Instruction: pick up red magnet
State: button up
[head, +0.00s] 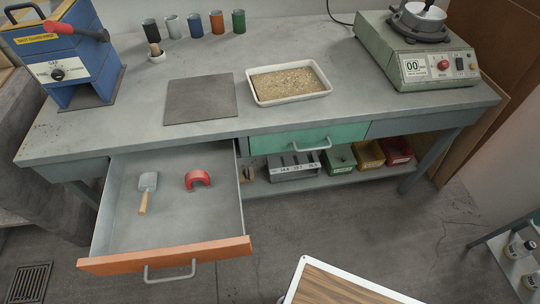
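The red magnet (198,179) is a curved, horseshoe-like piece. It lies in the open drawer (220,221), right of the drawer's middle and toward the back. The drawer has an orange front (165,256) with a metal handle and is pulled out from under the left part of the bench. A small scoop (146,190) with a wooden handle lies to the left of the magnet, apart from it. My gripper is not in view.
The concrete bench (330,118) holds a dark flat plate (200,98), a tray of grainy material (289,82), several coloured cups, a blue machine (75,55) and a green-grey device (425,60). A green drawer (290,138) is shut. Bins stand on the shelf below. A wooden-topped surface (335,285) is at the front.

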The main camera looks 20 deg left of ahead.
aim_at(191, 177)
jog(key=z, duration=0.8)
jog(key=k, duration=1.55)
jog(key=u, duration=1.9)
jog(key=i, duration=1)
jog(key=u, duration=0.05)
